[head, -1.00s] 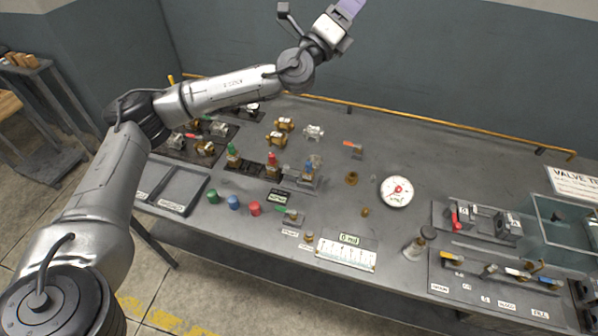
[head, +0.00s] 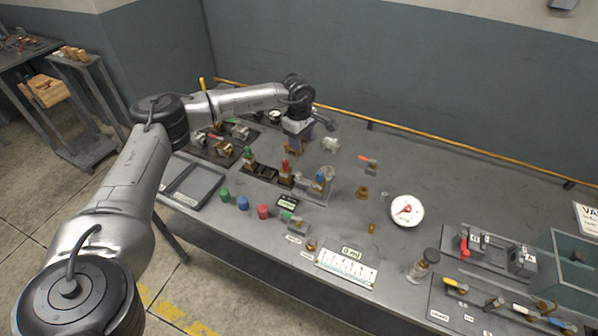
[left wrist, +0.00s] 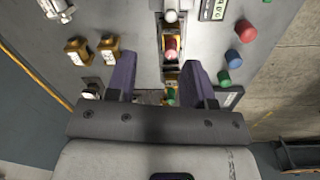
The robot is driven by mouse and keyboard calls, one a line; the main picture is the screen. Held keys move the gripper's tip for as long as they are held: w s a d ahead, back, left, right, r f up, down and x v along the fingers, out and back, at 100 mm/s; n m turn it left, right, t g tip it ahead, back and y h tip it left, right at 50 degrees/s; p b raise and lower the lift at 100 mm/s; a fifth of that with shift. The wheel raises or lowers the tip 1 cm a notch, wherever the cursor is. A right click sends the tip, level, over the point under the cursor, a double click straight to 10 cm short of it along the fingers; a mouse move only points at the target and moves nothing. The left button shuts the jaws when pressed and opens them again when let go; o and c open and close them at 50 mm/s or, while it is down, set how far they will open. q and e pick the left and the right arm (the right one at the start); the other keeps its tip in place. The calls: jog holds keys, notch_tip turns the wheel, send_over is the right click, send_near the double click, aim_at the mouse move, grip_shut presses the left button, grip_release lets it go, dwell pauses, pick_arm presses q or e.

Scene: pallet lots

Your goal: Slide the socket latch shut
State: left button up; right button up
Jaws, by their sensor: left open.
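My left gripper (head: 300,142) hangs above the back middle of the bench, fingers pointing down. Its two purple fingers are apart and empty in the left wrist view (left wrist: 162,78). My right gripper is not in view.
Green, blue and red caps (head: 262,211) stand near the front edge. A yellow rail (head: 450,150) runs along the back.

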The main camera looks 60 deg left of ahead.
aim_at(299, 174)
pick_arm(q)
jog(key=shift+m+g, duration=0.4)
jog(key=shift+m, duration=0.4)
jog(key=f, duration=0.4)
jog(key=f+b, duration=0.1)
jog(key=f, duration=0.4)
jog(key=s+f, duration=0.1)
jog(key=f, duration=0.4)
jog(key=shift+b, duration=0.35)
grip_shut()
jog(key=shift+r, duration=0.1)
